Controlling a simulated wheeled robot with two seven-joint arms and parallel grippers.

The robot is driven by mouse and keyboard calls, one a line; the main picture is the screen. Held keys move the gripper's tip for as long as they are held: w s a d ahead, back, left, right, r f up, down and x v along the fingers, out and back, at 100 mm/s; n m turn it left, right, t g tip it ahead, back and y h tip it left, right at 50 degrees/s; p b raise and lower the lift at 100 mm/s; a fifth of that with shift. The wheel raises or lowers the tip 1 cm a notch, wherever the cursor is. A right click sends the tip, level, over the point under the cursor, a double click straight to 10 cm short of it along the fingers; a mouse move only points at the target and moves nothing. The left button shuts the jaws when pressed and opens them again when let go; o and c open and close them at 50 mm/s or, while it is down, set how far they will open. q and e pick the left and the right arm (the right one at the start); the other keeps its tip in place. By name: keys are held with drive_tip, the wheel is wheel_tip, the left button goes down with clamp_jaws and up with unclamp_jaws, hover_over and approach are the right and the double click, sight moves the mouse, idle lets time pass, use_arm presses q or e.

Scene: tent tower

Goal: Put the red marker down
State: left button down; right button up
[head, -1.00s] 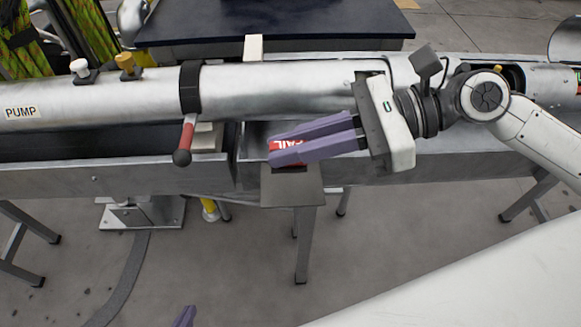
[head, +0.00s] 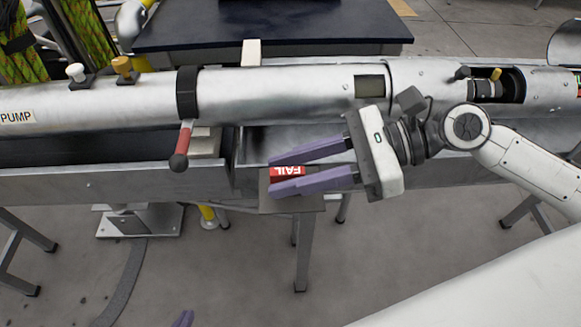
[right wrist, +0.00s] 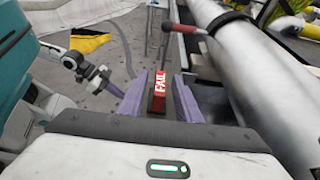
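The red marker (head: 288,171), a red block with a white "FAIL" label, sits at a small grey platform (head: 300,204) in front of the metal trough. It also shows in the right wrist view (right wrist: 158,91). My right gripper (head: 272,174) is open around it, one purple finger on each side. The right wrist view shows gaps between the marker and both fingers (right wrist: 158,84). Part of the marker is hidden behind the near finger in the head view. Only a purple tip of my left gripper (head: 182,319) shows at the bottom edge; its opening is unclear.
A long silver tube labelled "PUMP" (head: 130,98) lies behind the platform along the trough (head: 130,182). A red-handled lever (head: 183,145) hangs from its black clamp, left of my right gripper. A dark table (head: 280,25) stands behind.

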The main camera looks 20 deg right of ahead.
idle(0.3)
drive_tip(key=p+v, duration=0.1)
drive_tip(key=v, duration=1.1)
drive_tip(key=shift+r, duration=0.1)
idle(0.4)
drive_tip(key=s+f+n+h, duration=0.4)
drive_tip(key=f+n+h, duration=0.3)
drive_tip(key=f+n, duration=0.55)
drive_tip(key=s+f+n+h, duration=0.55)
drive_tip(key=f+n, duration=0.55)
drive_tip(key=f, duration=0.3)
drive_tip(key=w+a+f+t+y, duration=0.1)
drive_tip(key=w+a+f+t, duration=0.3)
drive_tip(key=f, duration=0.5)
drive_tip(key=shift+w+a+f+y, duration=0.35)
drive_tip(key=shift+w+a, duration=0.15)
drive_tip(key=shift+a, duration=0.3)
